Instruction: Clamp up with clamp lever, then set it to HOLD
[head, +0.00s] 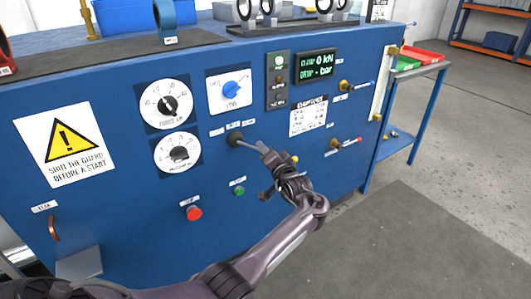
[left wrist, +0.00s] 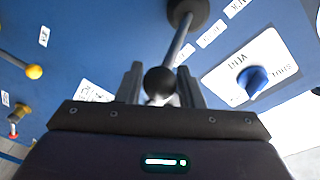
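The lever (head: 247,146) sticks out from a dark round pivot on the blue panel, below the VENT/SHUT dial, with small white labels above it. In the left wrist view its rod (left wrist: 179,42) runs from the dark pivot (left wrist: 188,12) to a black ball knob (left wrist: 160,82). My left gripper (head: 268,155) is at the outer end of the lever. In the left wrist view the knob lies between the two fingers (left wrist: 160,88); whether they press on it is unclear. The display (head: 317,65) reads 0 kN and - bar. My right gripper is out of view.
A blue VENT/SHUT knob (head: 236,88) sits above the lever. Below are a red button (head: 194,213) and a green button (head: 239,190). Free floor lies at the far right.

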